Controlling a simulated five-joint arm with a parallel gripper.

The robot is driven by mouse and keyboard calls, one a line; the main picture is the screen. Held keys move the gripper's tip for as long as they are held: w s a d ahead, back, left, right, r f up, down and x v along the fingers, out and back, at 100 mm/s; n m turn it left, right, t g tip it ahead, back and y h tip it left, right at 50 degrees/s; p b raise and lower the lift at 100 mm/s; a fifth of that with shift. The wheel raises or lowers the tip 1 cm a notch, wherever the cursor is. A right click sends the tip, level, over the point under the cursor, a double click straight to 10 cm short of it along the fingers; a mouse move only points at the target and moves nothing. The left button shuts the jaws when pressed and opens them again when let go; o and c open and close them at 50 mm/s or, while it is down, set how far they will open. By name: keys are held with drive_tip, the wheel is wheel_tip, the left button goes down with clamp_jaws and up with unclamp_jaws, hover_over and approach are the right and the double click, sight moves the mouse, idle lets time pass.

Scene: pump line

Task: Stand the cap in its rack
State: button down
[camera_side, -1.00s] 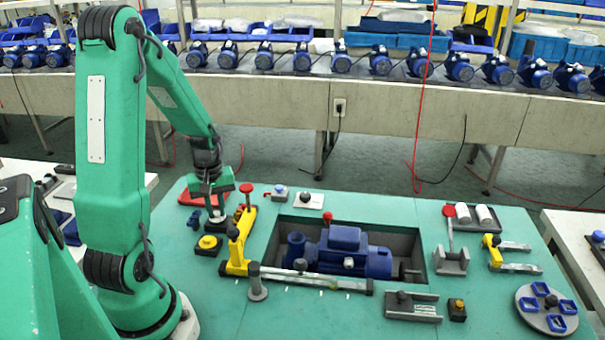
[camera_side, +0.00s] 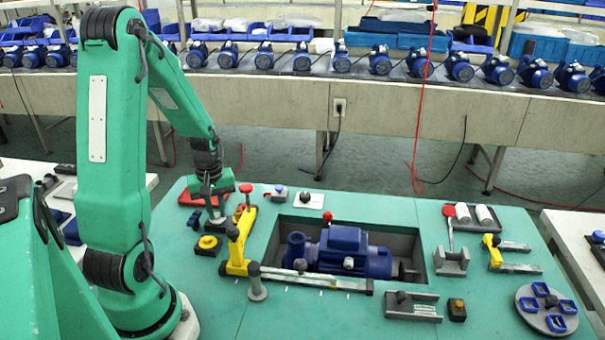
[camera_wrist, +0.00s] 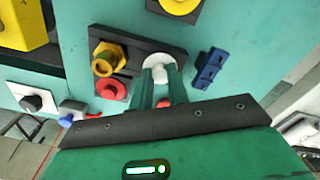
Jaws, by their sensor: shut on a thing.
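The cap (camera_wrist: 158,70) is a pale, round disc with a small knob. My gripper (camera_wrist: 160,76) is shut on it in the wrist view. The cap overlaps the right end of a dark plate (camera_wrist: 137,47); I cannot tell whether it touches the plate. A small blue slotted piece (camera_wrist: 210,68), which may be the rack, lies just right of the cap, apart from it. In the side view my gripper (camera_side: 214,211) points down at the table's left part, with the pale cap low between the fingers, mostly hidden. The blue piece (camera_side: 194,220) shows left of it.
A yellow hex piece (camera_wrist: 108,58) and a red piece (camera_wrist: 111,88) are at the plate's left end. A yellow button on a black box (camera_side: 208,243) stands in front of my gripper. A yellow clamp (camera_side: 239,245) and a recess with a blue pump (camera_side: 345,252) are to the right.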

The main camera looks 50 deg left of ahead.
drive_tip(key=shift+f, duration=0.25)
idle(0.3)
drive_tip(key=c, duration=1.3)
unclamp_jaws()
drive_tip(key=shift+r, duration=0.2)
drive_tip(key=shift+r, duration=2.85)
